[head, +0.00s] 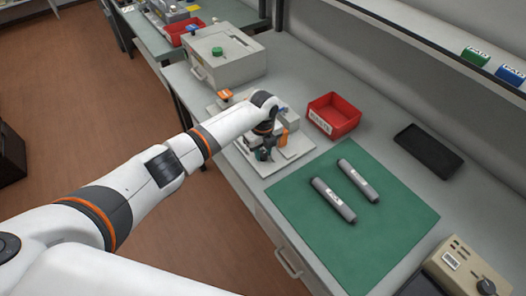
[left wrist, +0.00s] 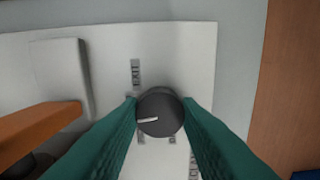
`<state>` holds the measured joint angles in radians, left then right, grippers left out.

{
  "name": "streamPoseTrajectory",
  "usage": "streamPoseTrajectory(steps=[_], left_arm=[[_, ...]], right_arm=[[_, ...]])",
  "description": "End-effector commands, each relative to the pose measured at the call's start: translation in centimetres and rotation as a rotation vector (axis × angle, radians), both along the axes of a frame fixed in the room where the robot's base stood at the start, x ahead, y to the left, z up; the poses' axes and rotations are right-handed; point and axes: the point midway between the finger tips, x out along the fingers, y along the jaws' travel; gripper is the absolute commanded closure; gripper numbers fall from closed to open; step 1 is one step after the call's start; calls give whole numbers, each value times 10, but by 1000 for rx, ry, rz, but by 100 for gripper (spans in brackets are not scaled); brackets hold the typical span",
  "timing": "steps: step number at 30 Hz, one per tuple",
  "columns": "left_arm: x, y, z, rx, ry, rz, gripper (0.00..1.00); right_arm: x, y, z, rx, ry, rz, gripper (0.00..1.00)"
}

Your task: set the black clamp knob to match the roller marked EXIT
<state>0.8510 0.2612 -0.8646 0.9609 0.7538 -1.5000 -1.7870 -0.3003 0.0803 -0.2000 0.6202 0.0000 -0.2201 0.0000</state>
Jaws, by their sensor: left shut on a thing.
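The black clamp knob (left wrist: 160,112) shows between my left gripper's teal fingers in the left wrist view, and both fingers touch its sides. Its white pointer line points left and slightly down in that view. A label reading EXIT (left wrist: 135,73) lies on the plate above and left of the knob; other labels around it are partly hidden by the fingers. In the head view my left gripper (head: 264,148) is down over the pale fixture plate (head: 291,164) and hides the knob. Two grey rollers, a nearer one (head: 334,200) and a farther one (head: 358,181), lie on the green mat; their label text is too small to read.
A red bin (head: 334,115) stands behind the fixture, and a black tray (head: 428,150) lies farther right. A grey box with a green knob (head: 217,51) stands to the left. A beige device (head: 464,270) sits at front right. The green mat (head: 385,235) has free room.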

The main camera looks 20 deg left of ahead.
Motion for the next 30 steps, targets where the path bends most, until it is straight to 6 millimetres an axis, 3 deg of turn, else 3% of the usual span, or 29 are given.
streamPoseTrajectory(steps=[30], left_arm=[[1,0,0,1,-3,-930,92]], right_arm=[[0,0,-30,0,0,0,48]])
